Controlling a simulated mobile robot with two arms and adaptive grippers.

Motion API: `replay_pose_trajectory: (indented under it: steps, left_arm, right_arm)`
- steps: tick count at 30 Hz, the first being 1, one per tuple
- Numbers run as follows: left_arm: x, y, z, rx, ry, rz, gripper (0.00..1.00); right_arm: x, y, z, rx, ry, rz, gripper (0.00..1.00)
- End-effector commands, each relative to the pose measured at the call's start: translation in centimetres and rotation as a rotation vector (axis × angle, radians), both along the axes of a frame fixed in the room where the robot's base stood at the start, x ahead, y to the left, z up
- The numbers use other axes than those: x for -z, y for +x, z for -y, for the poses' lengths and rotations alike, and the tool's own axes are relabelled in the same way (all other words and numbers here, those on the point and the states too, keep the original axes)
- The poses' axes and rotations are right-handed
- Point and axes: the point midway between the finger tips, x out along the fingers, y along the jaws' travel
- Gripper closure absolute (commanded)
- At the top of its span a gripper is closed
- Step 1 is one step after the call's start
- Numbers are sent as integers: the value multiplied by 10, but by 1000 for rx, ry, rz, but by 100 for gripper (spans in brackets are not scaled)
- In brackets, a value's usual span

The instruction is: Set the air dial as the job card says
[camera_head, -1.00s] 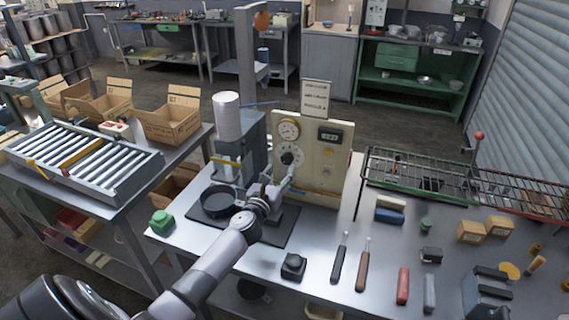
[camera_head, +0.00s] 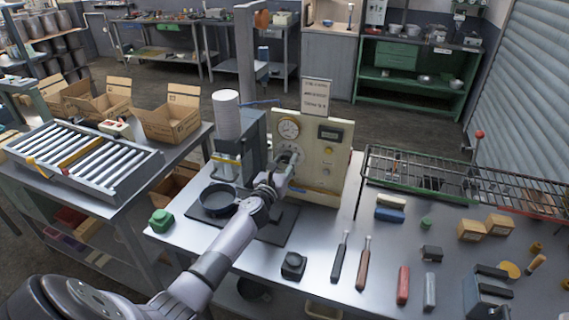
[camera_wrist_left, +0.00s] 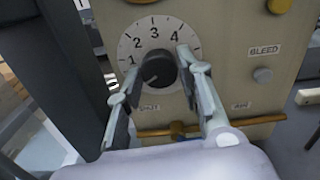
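The air dial (camera_wrist_left: 158,70) is a dark round knob on a white ring numbered 1 to 4, on the cream panel (camera_head: 335,160). My left gripper (camera_wrist_left: 158,68) has its fingers apart, one on each side of the knob. In the head view my left gripper (camera_head: 289,158) is against the panel and hides the knob. The job card (camera_head: 316,97) stands above the panel; its writing is too small to read. My right gripper is not in view.
A pressure gauge (camera_head: 289,129) and a small display (camera_head: 330,134) are on the panel. A press with a white cylinder (camera_head: 227,113) stands left of it, with a black pan (camera_head: 218,200) below. A wire rack (camera_head: 420,172) and loose tools lie to the right.

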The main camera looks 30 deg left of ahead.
Motion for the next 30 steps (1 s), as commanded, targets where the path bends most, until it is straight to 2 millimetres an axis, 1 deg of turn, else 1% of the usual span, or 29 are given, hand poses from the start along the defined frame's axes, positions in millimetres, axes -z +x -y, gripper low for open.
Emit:
replay_pose_trajectory:
  steps: [2,12,22,26,30]
  left_arm:
    - [0,0,0,0,0,0,74]
    - [0,0,0,0,0,0,96]
    - [0,0,0,0,45,-12,97]
    - [-1,0,0,0,110,-27,97]
    - [-1,0,0,1,212,-52,97]
  right_arm:
    - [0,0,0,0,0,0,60]
    - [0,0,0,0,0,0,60]
    - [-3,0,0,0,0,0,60]
    - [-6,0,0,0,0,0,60]
    - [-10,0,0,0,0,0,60]
